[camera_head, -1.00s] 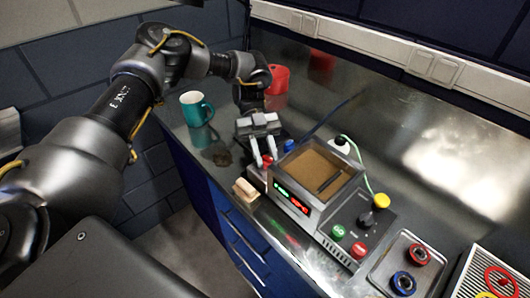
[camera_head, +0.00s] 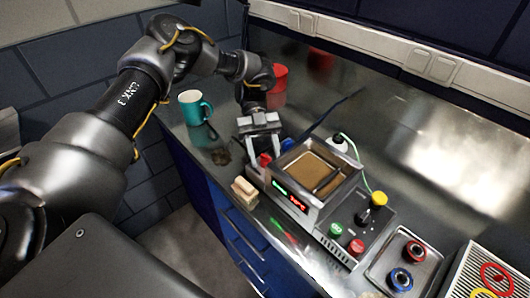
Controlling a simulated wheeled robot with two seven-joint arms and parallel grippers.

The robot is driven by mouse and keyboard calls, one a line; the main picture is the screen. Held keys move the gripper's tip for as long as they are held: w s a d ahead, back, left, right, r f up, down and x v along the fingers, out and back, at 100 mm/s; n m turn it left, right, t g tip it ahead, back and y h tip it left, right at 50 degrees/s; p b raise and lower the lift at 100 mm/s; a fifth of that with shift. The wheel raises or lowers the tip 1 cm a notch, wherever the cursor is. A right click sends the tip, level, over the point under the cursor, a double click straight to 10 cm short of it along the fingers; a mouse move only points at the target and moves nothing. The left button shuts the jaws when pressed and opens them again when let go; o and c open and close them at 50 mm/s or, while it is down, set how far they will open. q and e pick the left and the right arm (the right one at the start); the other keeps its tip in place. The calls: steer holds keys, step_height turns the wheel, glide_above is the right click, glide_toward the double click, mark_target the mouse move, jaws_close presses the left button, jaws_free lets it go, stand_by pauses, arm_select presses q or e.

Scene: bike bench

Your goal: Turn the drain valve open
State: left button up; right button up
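The grey tank unit (camera_head: 312,215) stands on the metal bench, with an open basin of brown liquid on top. A small red handle (camera_head: 264,160), which looks like the drain valve, is at its left end. A blue handle (camera_head: 287,145) is at the tank's back left. My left gripper (camera_head: 262,152) reaches down over the red handle. Its pale fingers are apart, one on each side of the handle; I see no clear contact. The gripper partly hides the area behind. My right gripper is not in view.
A teal mug (camera_head: 193,108) and a red container (camera_head: 279,78) stand behind and left. A wooden block (camera_head: 245,190) sits near the front edge. A panel with green, red and yellow buttons (camera_head: 350,235) and a dark knob is right of the basin.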

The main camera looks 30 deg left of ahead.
arm_select(q)
steer(key=shift+a, duration=0.1)
stand_by(0.5)
steer(key=shift+n+t+h+b, duration=0.4)
steer(key=shift+n+h+b, duration=0.1)
steer(key=shift+a+n, duration=0.1)
steer(key=shift+n, duration=0.2)
steer(key=shift+s+n+t+h, duration=0.1)
steer(key=shift+n+t+h, duration=0.2)
steer(key=shift+t+h, duration=0.15)
steer(key=shift+t, duration=0.25)
